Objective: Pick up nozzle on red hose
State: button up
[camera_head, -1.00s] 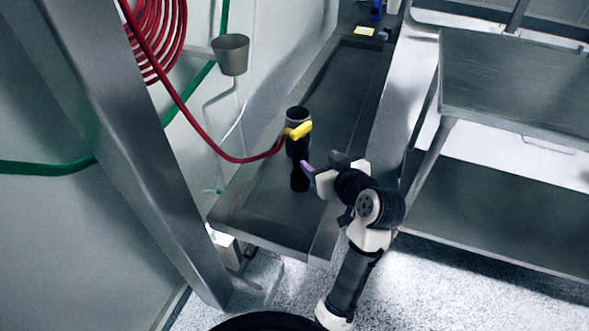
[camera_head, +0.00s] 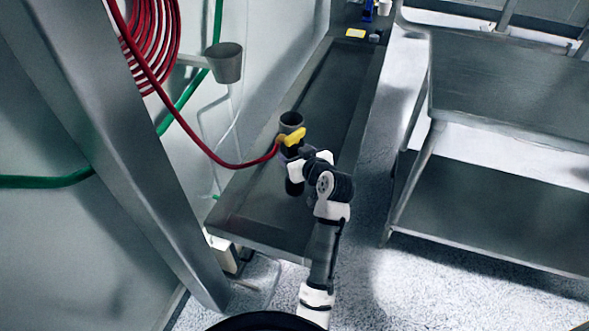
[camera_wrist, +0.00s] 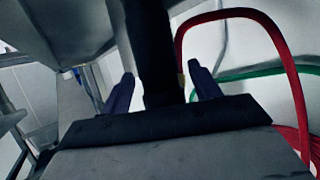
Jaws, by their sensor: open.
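The yellow nozzle (camera_head: 294,137) sits at the end of the red hose (camera_head: 222,161), beside the rim of a dark upright cylinder (camera_head: 291,119) over the metal trough. My gripper (camera_head: 290,158) is just below and in front of the nozzle, partly overlapping the cylinder. In the wrist view my gripper (camera_wrist: 161,82) is open. A dark upright shape (camera_wrist: 152,45) stands between its two purple fingers, and the red hose (camera_wrist: 236,13) arches to the right. The nozzle is mostly hidden there; I cannot tell whether the fingers touch anything.
The metal trough (camera_head: 255,212) runs along the wall, with a slanted metal post (camera_head: 120,150) at left. A grey cup (camera_head: 225,62) is on the wall near the coiled red hose. A metal table (camera_head: 505,85) stands at right, with open floor between.

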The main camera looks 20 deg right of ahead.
jog(key=shift+w+a+f, duration=0.1)
jog(key=shift+w+f, duration=0.15)
jog(key=shift+w, duration=0.25)
jog(key=shift+r, duration=0.1)
grip_shut()
